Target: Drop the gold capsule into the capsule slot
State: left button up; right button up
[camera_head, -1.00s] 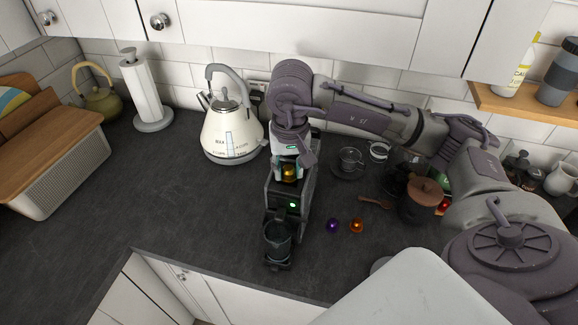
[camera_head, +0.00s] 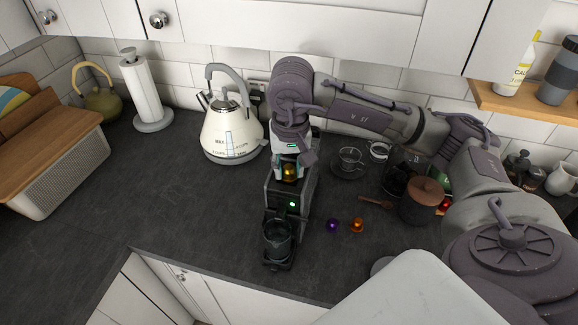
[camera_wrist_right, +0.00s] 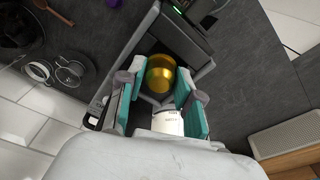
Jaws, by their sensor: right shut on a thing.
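The gold capsule (camera_head: 289,172) is at the tip of my right gripper (camera_head: 289,165), above the top of the dark coffee machine (camera_head: 290,204). In the right wrist view the gold capsule (camera_wrist_right: 160,73) sits between the teal finger pads of my right gripper (camera_wrist_right: 160,88), over the opening in the machine's top. The capsule slot is mostly hidden by the capsule and fingers, so I cannot tell whether the capsule touches it. A dark cup (camera_head: 277,240) stands at the machine's front, below a green light. My left gripper is not in view.
A purple capsule (camera_head: 332,225) and an orange capsule (camera_head: 357,225) lie right of the machine. A cream kettle (camera_head: 231,132) stands behind left. A glass cup (camera_head: 350,158), a wooden spoon (camera_head: 376,202) and a lidded jar (camera_head: 421,200) are to the right.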

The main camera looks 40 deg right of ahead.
jog(key=shift+b, duration=0.4)
dwell(0.3)
jog(key=shift+f+b, duration=0.25)
jog(key=shift+b, duration=0.25)
dwell(0.4)
jog(key=o, duration=0.8)
jog(key=shift+r, duration=0.1)
jog(key=shift+r+p, duration=1.4)
jog(key=shift+r, duration=1.55)
